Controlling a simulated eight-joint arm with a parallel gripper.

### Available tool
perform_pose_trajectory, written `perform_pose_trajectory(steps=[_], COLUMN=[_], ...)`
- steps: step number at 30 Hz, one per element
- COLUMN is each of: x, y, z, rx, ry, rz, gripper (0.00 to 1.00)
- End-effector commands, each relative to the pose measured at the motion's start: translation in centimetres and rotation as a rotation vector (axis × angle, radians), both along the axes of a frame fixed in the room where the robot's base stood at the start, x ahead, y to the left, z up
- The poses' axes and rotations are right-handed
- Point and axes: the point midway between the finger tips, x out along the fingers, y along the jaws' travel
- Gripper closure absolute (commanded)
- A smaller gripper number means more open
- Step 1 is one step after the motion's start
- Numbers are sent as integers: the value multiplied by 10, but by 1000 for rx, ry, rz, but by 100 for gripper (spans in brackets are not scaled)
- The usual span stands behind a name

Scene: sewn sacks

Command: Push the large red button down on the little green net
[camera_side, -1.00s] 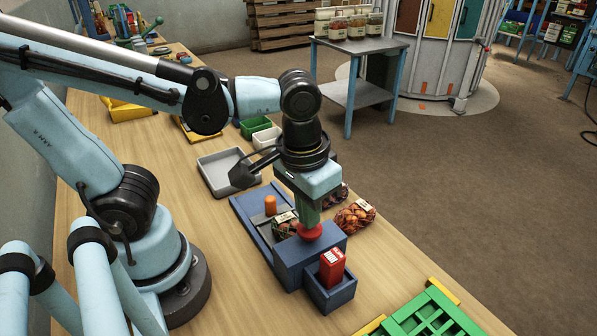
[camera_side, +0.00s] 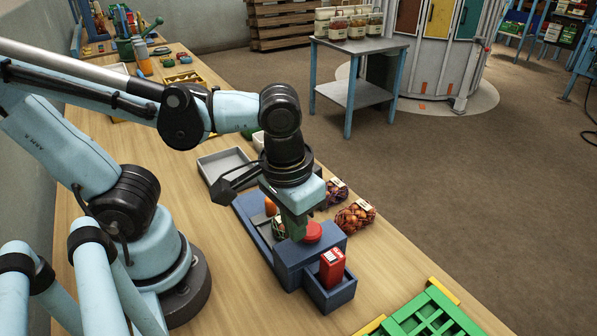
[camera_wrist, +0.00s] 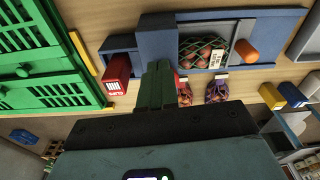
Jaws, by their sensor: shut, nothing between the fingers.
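The large red button (camera_side: 313,232) sits on top of the dark blue block (camera_side: 292,256) of the press, its top now uncovered in the side view. My gripper (camera_side: 297,234) is shut and empty, with its green fingers pointing down just left of the button. The little green net (camera_side: 278,228), filled with reddish-brown round items, lies in the press's channel, partly hidden behind the fingers. In the wrist view the green net (camera_wrist: 203,47) shows clearly with a white label, while my shut fingers (camera_wrist: 160,70) hide most or all of the button.
A red box (camera_side: 332,266) stands in the blue bin at the press's near end. An orange cylinder (camera_side: 270,206) stands in the channel. Filled red (camera_side: 355,216) and purple (camera_side: 336,191) nets lie to the right. A grey tray (camera_side: 224,163) lies behind; a green crate (camera_side: 430,318) is nearer.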

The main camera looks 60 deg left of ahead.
Motion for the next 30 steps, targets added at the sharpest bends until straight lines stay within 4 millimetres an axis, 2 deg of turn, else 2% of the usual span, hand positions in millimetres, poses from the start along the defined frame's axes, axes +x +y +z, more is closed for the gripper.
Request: perform_pose_trajectory(steps=[16, 20, 30], x=[-4, -5, -10], y=[0, 0, -1], z=[7, 20, 67], rx=[0, 0, 0], ry=[0, 0, 1], rz=[0, 0, 0], gripper=[100, 100, 100])
